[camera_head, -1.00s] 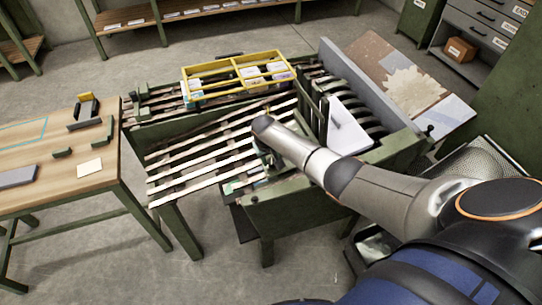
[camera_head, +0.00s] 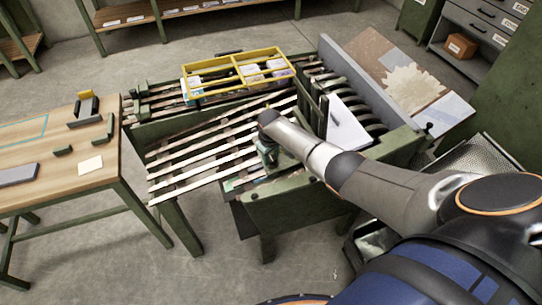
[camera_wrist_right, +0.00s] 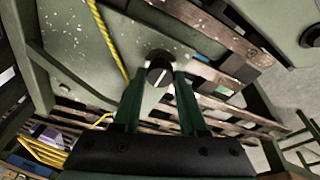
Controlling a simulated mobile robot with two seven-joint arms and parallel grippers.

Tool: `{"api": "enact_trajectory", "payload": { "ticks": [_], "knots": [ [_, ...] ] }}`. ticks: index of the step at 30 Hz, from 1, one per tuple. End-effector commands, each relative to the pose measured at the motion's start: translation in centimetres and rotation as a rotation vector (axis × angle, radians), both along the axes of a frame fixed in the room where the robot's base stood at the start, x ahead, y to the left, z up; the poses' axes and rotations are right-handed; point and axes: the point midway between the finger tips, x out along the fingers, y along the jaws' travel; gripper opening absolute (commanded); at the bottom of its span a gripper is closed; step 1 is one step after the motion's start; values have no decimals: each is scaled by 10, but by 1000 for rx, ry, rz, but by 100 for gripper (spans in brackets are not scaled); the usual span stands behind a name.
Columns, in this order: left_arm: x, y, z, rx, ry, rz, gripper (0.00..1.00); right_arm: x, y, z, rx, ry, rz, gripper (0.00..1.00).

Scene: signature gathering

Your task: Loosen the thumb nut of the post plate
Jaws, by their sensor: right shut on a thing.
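A dark round thumb nut (camera_wrist_right: 159,70) with a pale line across its face shows in the right wrist view. It sits against a green, paint-chipped plate (camera_wrist_right: 85,45), which looks like the post plate. The two green fingers of my right gripper (camera_wrist_right: 158,80) reach up on either side of the nut and are shut on it. In the head view my right gripper (camera_head: 268,156) points down at the front rail of the slatted machine, and my arm hides the nut there. My left gripper is not in view.
The green machine has a slatted bed (camera_head: 205,160), a yellow frame (camera_head: 237,72) over its back and a white pad (camera_head: 347,128) at its right. A wooden table (camera_head: 60,140) with small fixtures stands at the left. A yellow cord (camera_wrist_right: 105,35) runs close to the nut.

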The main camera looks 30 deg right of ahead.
Motion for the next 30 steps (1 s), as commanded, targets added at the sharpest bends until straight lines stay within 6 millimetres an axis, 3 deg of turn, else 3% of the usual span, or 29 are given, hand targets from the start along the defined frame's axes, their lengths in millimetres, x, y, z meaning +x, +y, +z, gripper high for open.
{"api": "enact_trajectory", "payload": {
  "ticks": [5,6,13,23,30],
  "knots": [
    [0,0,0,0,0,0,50,-1,-1,-1,-3,5,0,0],
    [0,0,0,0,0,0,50,-1,-1,-1,-3,5,1,44],
    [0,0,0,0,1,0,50,-1,-1,0,-3,3,0,70],
    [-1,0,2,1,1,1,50,0,0,3,-1,1,0,72],
    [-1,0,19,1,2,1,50,-5,3,31,-2,-1,2,72]
  ]
}}
